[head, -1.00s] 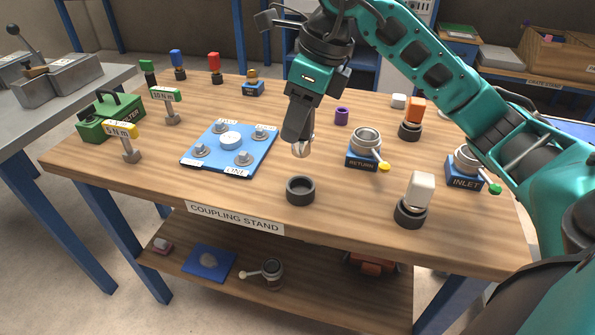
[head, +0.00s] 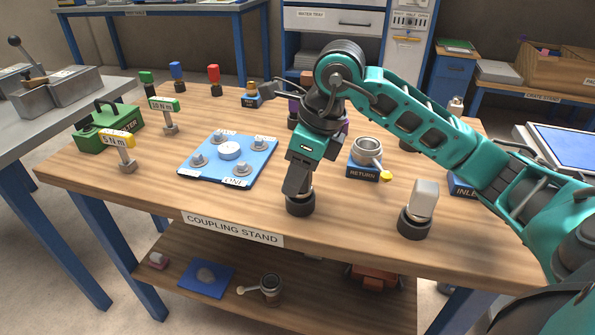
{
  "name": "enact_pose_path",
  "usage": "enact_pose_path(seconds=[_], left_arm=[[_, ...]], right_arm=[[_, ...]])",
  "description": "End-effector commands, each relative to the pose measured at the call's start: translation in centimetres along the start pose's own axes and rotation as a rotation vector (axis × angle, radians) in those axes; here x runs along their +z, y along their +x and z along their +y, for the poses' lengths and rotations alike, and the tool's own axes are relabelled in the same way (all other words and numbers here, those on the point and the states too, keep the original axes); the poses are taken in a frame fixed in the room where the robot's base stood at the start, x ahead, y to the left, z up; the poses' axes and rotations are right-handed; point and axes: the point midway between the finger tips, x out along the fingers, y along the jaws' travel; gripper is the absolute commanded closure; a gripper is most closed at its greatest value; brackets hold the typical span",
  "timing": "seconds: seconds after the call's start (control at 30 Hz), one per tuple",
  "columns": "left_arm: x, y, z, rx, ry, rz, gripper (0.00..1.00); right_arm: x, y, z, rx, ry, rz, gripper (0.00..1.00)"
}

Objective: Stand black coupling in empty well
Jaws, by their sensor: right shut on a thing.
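My right gripper (head: 298,188) is in the middle front of the table, pointing down and shut on the black coupling. My left gripper is not in view.
A second dark well with a white block (head: 417,217) stands to the right. The table's front edge is close to the well.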

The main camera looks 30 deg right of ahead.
Motion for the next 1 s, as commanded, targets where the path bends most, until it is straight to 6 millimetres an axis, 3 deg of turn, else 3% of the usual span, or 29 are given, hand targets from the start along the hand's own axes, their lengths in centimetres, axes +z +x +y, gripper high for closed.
enact_pose_path(seconds=[0.03,0.07,0.3,0.67,1.0], left_arm=[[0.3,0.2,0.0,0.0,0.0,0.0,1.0],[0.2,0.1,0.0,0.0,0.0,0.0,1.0],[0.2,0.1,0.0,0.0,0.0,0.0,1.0],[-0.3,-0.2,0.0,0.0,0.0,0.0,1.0],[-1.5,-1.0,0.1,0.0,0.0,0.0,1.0]], right_arm=[[-0.1,0.3,0.0,-0.001,0.0,-0.001,0.96],[-0.1,0.2,0.0,0.0,0.0,0.0,0.55],[-0.1,0.2,0.0,0.0,0.0,0.001,0.32],[0.1,-0.6,0.0,-0.001,0.0,0.0,0.32],[0.2,-7.6,-0.1,-0.005,0.0,-0.003,0.32]])
